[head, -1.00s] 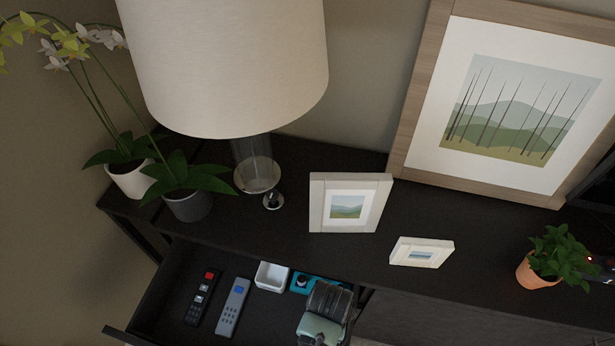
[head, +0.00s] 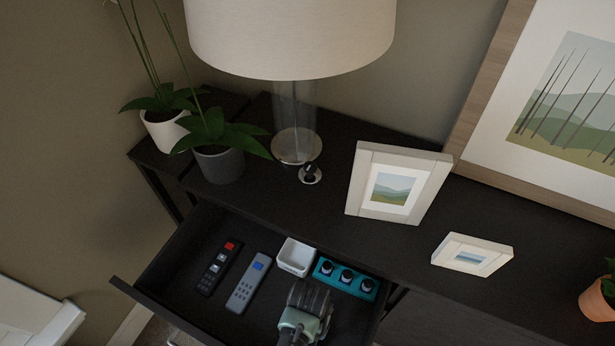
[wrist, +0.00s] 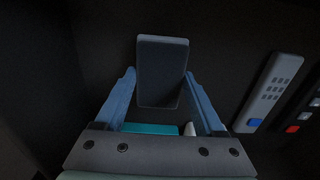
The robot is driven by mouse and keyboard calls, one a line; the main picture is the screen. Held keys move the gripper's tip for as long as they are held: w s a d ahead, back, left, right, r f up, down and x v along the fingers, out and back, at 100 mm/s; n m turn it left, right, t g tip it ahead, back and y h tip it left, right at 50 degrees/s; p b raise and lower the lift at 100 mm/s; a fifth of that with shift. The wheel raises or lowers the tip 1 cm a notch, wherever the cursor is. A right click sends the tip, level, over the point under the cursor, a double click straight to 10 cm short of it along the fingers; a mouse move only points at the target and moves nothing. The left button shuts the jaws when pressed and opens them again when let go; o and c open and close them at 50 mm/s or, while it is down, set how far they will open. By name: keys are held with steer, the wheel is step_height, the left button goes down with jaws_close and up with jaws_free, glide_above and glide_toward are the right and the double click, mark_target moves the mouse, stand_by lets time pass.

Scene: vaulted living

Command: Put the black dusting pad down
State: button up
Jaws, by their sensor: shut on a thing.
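The black dusting pad (wrist: 162,72) is a flat dark rectangle with rounded corners between my gripper's blue fingers in the wrist view. My gripper (wrist: 160,80) is shut on it. In the head view my gripper (head: 308,302) is over the open black drawer (head: 190,285), near its front right part. The pad is hard to make out there against the dark fingers and drawer. I cannot tell whether the pad touches the drawer floor.
In the drawer lie a black remote (head: 219,268), a grey remote (head: 248,283), a white square dish (head: 296,257) and a teal holder (head: 345,279) with three dark round pieces. Lamp (head: 293,35), plants and picture frames (head: 398,183) stand on the cabinet top.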

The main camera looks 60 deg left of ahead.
steer(key=shift+f, duration=1)
steer(key=shift+f, duration=0.15)
steer(key=o, duration=1.4)
step_height(320, 180, up, 12)
steer(key=p, duration=0.3)
steer(key=shift+r, duration=0.2)
